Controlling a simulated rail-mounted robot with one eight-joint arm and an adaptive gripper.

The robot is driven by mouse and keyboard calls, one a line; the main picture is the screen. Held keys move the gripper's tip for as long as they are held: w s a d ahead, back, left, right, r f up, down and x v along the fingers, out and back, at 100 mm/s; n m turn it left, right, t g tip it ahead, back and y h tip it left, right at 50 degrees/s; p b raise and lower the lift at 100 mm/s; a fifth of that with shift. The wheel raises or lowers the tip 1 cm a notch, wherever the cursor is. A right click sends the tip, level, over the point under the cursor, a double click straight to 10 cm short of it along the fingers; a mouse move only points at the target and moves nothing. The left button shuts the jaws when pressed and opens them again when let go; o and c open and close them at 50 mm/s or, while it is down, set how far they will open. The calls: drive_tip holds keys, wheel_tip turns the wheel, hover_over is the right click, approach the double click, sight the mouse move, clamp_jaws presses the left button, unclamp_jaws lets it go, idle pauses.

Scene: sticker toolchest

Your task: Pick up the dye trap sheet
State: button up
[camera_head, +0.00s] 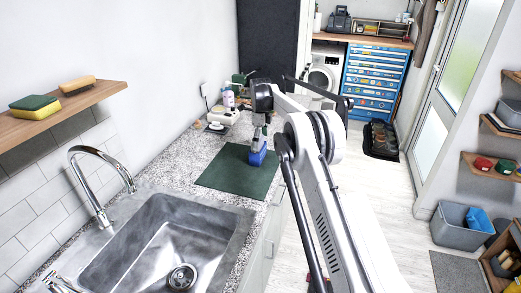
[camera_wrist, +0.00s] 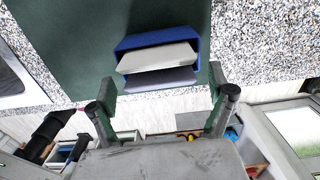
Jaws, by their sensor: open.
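A blue box (camera_wrist: 128,43) stands on the dark green mat (camera_wrist: 60,40), and it also shows in the head view (camera_head: 257,157). A pale sheet (camera_wrist: 158,58), seemingly the dye trap sheet, sticks up out of the box, with a greyer sheet or flap (camera_wrist: 160,79) beside it. My gripper (camera_wrist: 160,77) is open and empty, its two fingers apart on either side of the box's near edge. In the head view my gripper (camera_head: 262,138) is just above the box, partly hidden by my arm. I cannot tell whether a finger touches the sheet.
The mat (camera_head: 225,172) lies on the speckled counter near its front edge. A metal sink (camera_head: 165,240) with a tall tap (camera_head: 95,190) is at the near left. Bottles (camera_head: 228,98) and a white device (camera_head: 222,116) stand behind the mat. Bare mat lies left of the box.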

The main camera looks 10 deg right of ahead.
drive_tip(key=shift+c, duration=0.3)
drive_tip(key=c, duration=0.8)
drive_tip(key=shift+r, duration=0.1)
